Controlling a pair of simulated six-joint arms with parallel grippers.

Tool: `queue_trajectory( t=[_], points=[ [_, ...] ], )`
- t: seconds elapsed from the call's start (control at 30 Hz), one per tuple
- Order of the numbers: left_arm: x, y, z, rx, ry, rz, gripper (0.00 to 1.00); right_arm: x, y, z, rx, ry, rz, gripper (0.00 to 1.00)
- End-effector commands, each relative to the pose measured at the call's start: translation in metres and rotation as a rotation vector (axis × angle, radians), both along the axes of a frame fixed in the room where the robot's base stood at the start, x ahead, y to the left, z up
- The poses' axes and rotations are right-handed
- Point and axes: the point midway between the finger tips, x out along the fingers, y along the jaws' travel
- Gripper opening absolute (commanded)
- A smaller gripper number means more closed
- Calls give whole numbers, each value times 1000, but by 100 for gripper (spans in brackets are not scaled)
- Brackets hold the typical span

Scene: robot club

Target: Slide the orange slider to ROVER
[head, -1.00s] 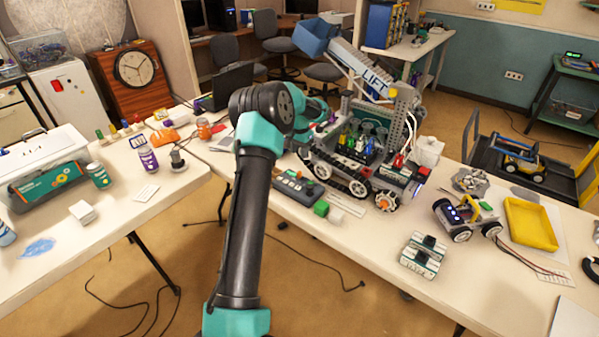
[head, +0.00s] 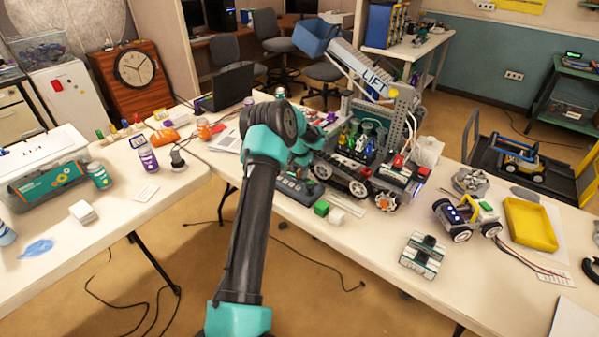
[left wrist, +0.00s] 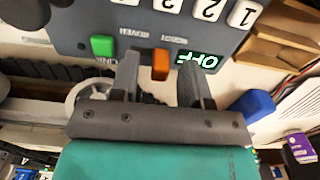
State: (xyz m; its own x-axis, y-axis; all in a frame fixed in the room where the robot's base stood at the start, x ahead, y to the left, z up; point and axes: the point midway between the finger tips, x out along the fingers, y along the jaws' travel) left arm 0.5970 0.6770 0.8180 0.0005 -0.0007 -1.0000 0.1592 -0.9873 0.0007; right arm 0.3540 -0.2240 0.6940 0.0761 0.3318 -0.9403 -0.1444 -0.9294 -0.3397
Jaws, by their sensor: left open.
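The grey control panel (head: 296,190) lies on the table in front of the tracked robot. In the left wrist view it appears upside down, with the orange slider (left wrist: 161,64), a green block-like control (left wrist: 102,46), white number keys (left wrist: 206,8) and a lit display (left wrist: 197,60) that seems to read OFF. Small lettering, one word looking like ROVER, is printed beside the slider. My left gripper (left wrist: 158,80) is open, with its two fingers on either side of the orange slider. I cannot tell whether either finger touches it. In the head view my arm hides the slider.
The tracked robot with its LIFT arm (head: 375,80) stands just behind the panel. A green cube (head: 321,208) and a white cube (head: 336,216) lie at the panel's right end. A blue object (left wrist: 250,106) is near the gripper.

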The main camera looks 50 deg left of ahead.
Motion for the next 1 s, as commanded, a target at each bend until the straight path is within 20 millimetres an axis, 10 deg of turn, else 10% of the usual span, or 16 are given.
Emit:
queue_trajectory(
  t=[0.47, 1.0],
  points=[
    [0, 0, 0, 0, 0, 0, 0, 0, 0, 0, 0, 0, 0, 43],
    [4, -20, 0, 0, 1, -3, 0, 0, 0, 0, 0, 0, 0, 43]
  ],
)
